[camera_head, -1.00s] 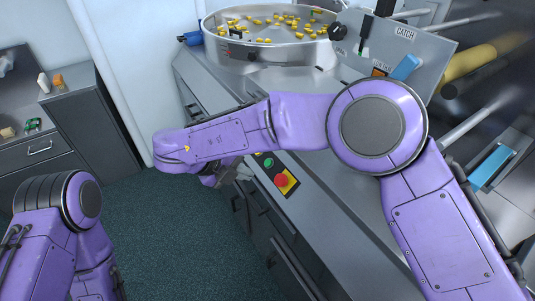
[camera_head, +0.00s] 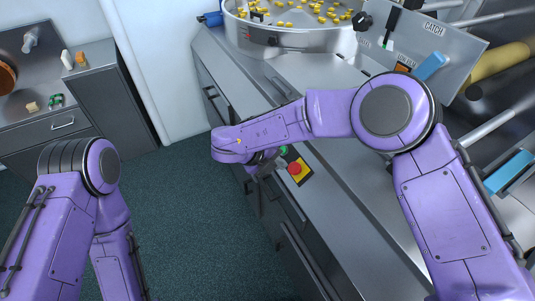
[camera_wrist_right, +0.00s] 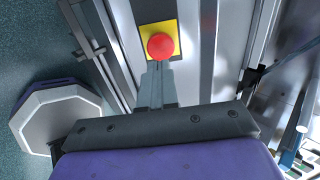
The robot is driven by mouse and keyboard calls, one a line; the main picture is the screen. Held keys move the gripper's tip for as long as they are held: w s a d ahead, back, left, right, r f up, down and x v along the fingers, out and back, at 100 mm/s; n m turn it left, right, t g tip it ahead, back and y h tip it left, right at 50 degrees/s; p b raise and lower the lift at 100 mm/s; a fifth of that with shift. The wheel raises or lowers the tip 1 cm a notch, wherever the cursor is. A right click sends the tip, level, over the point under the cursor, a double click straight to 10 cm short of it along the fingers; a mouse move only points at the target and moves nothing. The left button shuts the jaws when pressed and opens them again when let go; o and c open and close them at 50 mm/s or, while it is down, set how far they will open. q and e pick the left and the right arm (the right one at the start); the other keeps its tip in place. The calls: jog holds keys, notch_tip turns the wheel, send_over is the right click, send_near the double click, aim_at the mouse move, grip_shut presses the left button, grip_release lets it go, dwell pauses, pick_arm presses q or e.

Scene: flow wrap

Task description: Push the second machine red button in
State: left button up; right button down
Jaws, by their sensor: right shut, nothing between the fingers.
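The red button (camera_head: 295,168) sits on a yellow plate on the front edge of the grey machine. A green button (camera_head: 283,150) lies just beyond it. In the right wrist view, the round red button (camera_wrist_right: 161,46) on its yellow square is straight ahead of my right gripper (camera_wrist_right: 158,68). The gripper is shut and empty, its tips at the button's lower edge in the picture; I cannot tell whether they touch. In the head view, my right gripper (camera_head: 264,166) is beside the button on its left, partly hidden by my wrist. My left gripper is out of view.
A round metal bowl (camera_head: 290,42) with yellow pieces stands at the back of the machine. A panel marked CATCH (camera_head: 460,48) with levers is at upper right. A grey cabinet (camera_head: 115,95) stands at left. Open floor (camera_head: 190,215) lies between.

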aim_at(293, 169)
jog(key=p+x, duration=0.1)
jog(key=x, duration=0.4)
